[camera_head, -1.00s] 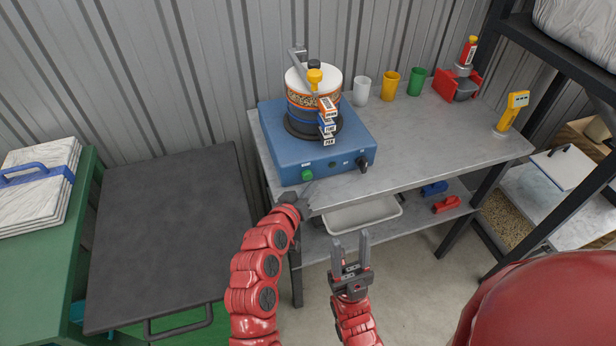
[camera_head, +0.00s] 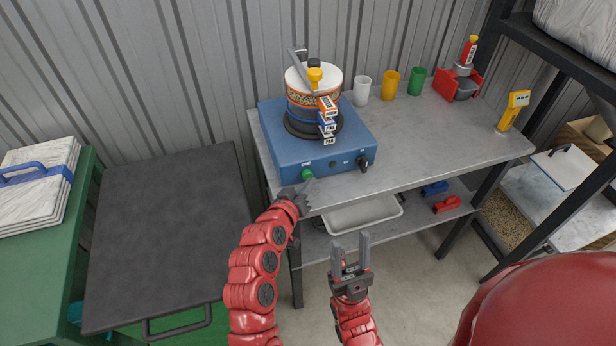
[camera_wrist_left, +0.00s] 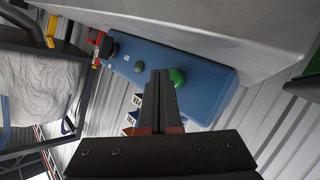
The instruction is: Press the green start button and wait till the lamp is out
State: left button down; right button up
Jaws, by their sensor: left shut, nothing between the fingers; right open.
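The blue machine (camera_head: 345,160) stands on the grey bench. Its front panel carries the green start button (camera_head: 307,174), a small dark lamp (camera_head: 333,164) that looks unlit, and a black knob (camera_head: 363,162). My left gripper (camera_head: 311,185) is shut and empty, its tips just in front of and below the button. In the left wrist view, the fingertips (camera_wrist_left: 161,76) overlap the left edge of the green button (camera_wrist_left: 177,77); whether they touch it I cannot tell. The lamp (camera_wrist_left: 152,69) looks dull grey-green there. My right gripper (camera_head: 351,245) is open and empty, low before the bench.
A sieve stack (camera_head: 314,100) with tags stands on the machine. White (camera_head: 361,91), yellow (camera_head: 390,86) and green (camera_head: 416,82) cups stand to its right. A white tray (camera_head: 362,215) lies on the shelf below.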

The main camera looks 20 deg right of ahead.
pick_arm(q)
jog(key=shift+w+b, duration=0.35)
jog(key=shift+w, duration=0.15)
dwell(0.6)
dwell(0.3)
jog(key=shift+s+p, duration=0.3)
jog(key=shift+s, duration=0.65)
jog(key=shift+s, duration=0.1)
jog(key=s+p, duration=0.2)
jog(key=s, duration=0.2)
jog(key=shift+s+d, duration=0.1)
jog(key=shift+s, duration=0.3)
dwell(0.3)
